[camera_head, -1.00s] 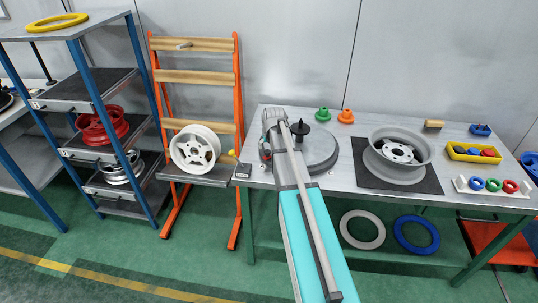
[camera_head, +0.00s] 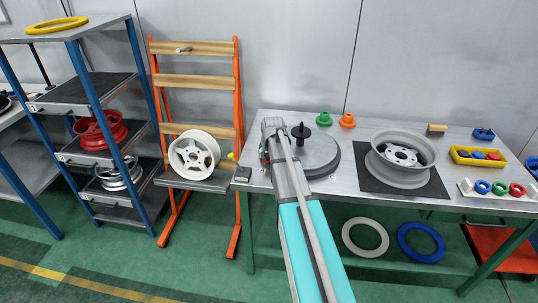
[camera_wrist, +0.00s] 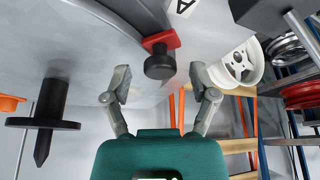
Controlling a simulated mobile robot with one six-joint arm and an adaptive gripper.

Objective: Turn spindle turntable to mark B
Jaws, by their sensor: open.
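The spindle turntable (camera_head: 322,155) is a round grey disc on the table, with a black spindle (camera_head: 301,132) standing up beside my arm. In the wrist view, the turntable's grey rim (camera_wrist: 112,22) curves across the top. A red tab (camera_wrist: 161,41) sticks out from it, with a black knob (camera_wrist: 159,63). Mark B is not visible. My gripper (camera_wrist: 160,88) is open and empty; its fingertips lie either side of and below the knob in the picture, apart from it. My arm partly hides the turntable in the head view.
A grey wheel (camera_head: 402,158) sits on a dark mat right of the turntable. A green cone (camera_head: 323,119) and an orange cone (camera_head: 347,120) stand behind. An orange rack (camera_head: 238,90) with a white wheel (camera_head: 194,154) stands left of the table.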

